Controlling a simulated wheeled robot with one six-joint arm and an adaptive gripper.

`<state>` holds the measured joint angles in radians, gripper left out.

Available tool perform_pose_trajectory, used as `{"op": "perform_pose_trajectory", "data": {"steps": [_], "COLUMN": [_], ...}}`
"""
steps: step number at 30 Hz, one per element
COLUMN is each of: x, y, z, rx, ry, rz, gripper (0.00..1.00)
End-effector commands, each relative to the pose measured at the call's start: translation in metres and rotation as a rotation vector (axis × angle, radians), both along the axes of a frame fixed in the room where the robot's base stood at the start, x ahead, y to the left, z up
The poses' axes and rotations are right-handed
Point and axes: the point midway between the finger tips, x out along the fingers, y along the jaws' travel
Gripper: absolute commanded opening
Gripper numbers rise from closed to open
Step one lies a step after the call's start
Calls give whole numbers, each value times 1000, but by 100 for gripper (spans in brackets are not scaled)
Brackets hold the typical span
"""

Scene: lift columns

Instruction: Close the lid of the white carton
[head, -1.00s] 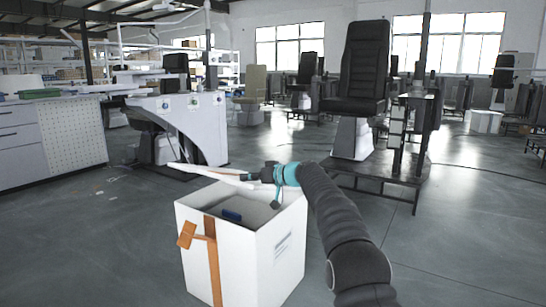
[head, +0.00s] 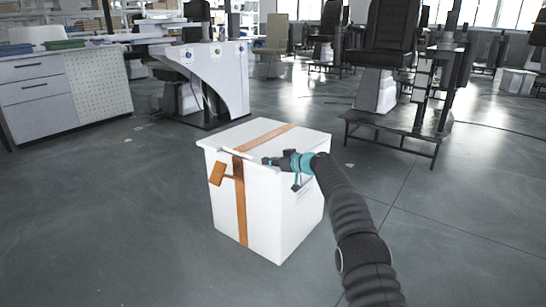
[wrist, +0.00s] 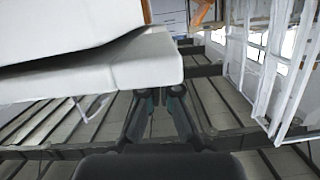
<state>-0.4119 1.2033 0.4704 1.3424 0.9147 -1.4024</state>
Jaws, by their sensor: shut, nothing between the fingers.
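The white carton (head: 275,222) stands upright on the floor in the head view, with an orange tape strip down its front. Its lid (head: 287,146) now lies over the top, nearly flat, with an orange strip across it. My gripper (head: 268,160) is shut and empty at the lid's near edge, over the front right part of the carton. In the wrist view my gripper's fingers (wrist: 163,97) are beside a white panel edge (wrist: 120,68). A dark gap shows between two white panels there; I cannot tell whether the lid sits fully flush.
A loose orange tape flap (head: 217,173) sticks out at the carton's front left. A white cabinet (head: 40,98) stands at the far left. A black chair on a dark platform (head: 400,133) stands behind right. The floor around the carton is clear.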

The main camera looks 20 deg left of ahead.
Motion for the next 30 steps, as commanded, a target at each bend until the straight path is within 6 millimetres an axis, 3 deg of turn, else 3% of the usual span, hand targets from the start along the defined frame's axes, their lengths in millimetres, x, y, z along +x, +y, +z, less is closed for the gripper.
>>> {"op": "perform_pose_trajectory", "data": {"steps": [15, 30], "x": [-2, -3], "y": [16, 17], "z": [-25, -29], "rx": [-5, -10], "ry": [6, 11], "rz": [20, 23], "gripper": [0, 0]}}
